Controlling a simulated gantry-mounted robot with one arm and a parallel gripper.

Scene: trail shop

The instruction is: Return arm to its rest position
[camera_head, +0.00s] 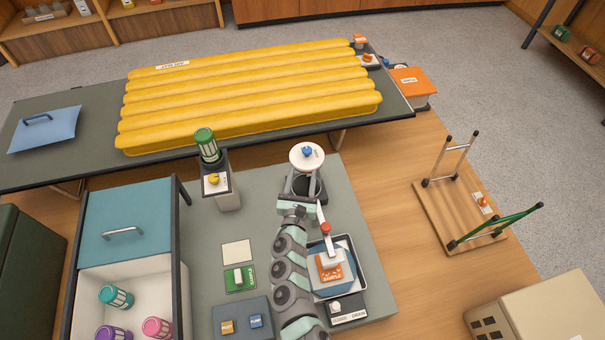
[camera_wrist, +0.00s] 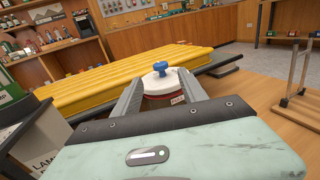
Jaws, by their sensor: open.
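My gripper (camera_head: 304,190) is at the end of my arm, which reaches up the middle of the grey work mat in the head view. It is open, and its two fingers show in the wrist view (camera_wrist: 160,88). A round white-topped object with a blue knob (camera_head: 307,155) is just past the gripper; in the wrist view this white top (camera_wrist: 160,80) shows between and beyond the fingers, with a red band below it. I cannot tell whether the fingers touch it. My arm hides part of the mat.
A yellow air mat (camera_head: 250,90) lies on the long table behind. A lantern stand (camera_head: 220,190) is left of the gripper. An open drawer (camera_head: 140,285) holds several canisters.

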